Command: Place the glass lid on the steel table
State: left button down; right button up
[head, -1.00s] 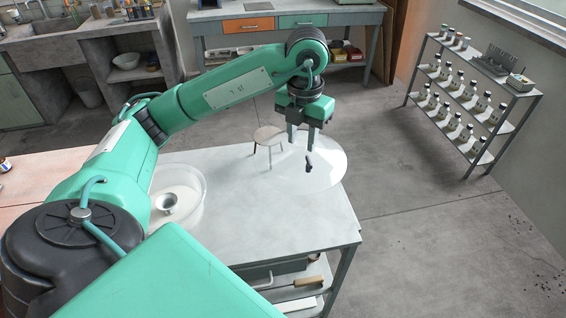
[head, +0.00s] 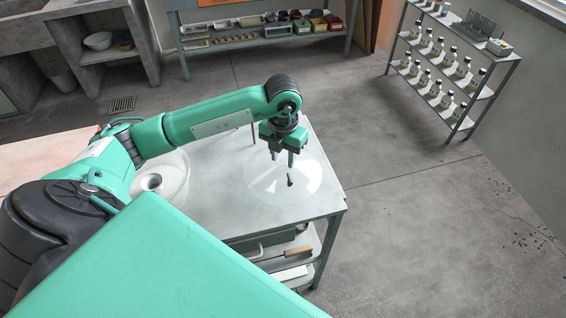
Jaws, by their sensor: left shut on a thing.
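The glass lid (head: 262,186) is a clear round disc with a dark knob (head: 290,180), over the right part of the pale grey steel table (head: 225,207). My left gripper (head: 283,157) points down above the lid, its fingertips close to the knob. It is shut on the lid, though the grip itself is hard to make out. I cannot tell whether the lid's underside touches the table. The lid's outline lies inside the table's right edge. My right gripper is out of view.
A pinkish bench (head: 40,170) adjoins on the left. A bottle rack (head: 455,75) stands at the right wall. The table top's front is clear.

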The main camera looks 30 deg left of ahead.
aim_at(283, 165)
pick_arm(q)
notch_tip(283, 165, down, 3)
jog(key=shift+f, duration=0.2)
jog(key=shift+f, duration=0.15)
